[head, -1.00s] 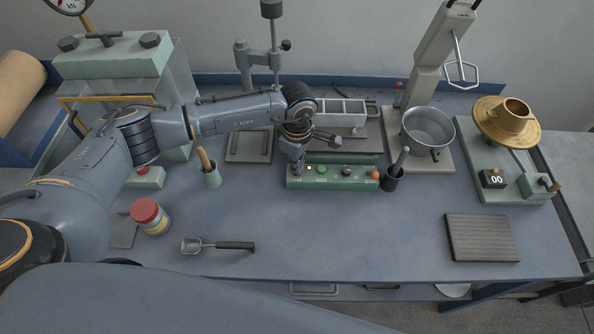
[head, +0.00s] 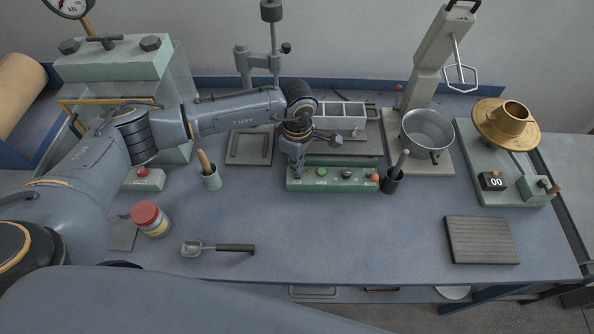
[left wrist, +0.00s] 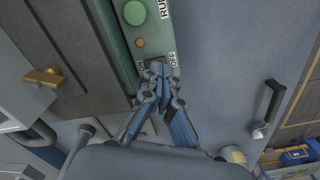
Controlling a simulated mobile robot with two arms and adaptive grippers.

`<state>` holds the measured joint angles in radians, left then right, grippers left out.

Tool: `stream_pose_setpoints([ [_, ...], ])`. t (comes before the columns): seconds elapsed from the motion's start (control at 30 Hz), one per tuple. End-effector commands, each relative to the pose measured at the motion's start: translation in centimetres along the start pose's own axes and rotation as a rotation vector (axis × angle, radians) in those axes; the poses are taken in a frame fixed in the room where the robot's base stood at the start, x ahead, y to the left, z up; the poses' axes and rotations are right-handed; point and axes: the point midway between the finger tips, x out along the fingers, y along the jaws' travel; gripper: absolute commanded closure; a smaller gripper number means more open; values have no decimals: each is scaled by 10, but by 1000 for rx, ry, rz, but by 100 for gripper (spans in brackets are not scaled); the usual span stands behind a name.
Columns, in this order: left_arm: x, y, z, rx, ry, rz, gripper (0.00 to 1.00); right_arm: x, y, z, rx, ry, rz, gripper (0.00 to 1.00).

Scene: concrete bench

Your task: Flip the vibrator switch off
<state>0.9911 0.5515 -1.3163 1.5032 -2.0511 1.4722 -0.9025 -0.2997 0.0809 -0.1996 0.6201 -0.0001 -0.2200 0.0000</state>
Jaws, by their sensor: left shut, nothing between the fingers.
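The green vibrator control box (head: 333,183) stands near the middle of the bench, with a green button, a dark knob and an orange-red knob on top. My left gripper (head: 297,174) is shut and empty, pointing down over the box's left end. Contact and the switch's tilt cannot be told. My right gripper is not in view.
A dark cup (head: 392,182) with a tool stands close to the box's right end. A cup with a wooden handle (head: 210,178), a red-lidded jar (head: 150,218) and a scoop (head: 218,248) are to the left. The bench in front of the box is clear.

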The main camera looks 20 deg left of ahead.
Motion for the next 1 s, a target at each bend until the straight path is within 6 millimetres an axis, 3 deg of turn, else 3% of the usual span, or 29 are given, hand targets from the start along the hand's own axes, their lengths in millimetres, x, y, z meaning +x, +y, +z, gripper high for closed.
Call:
stream_pose_setpoints([
  [0.53,-46,0,-1,0,1,1,100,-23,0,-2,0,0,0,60],
  [1.0,-49,0,-1,0,1,1,100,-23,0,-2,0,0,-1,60],
])
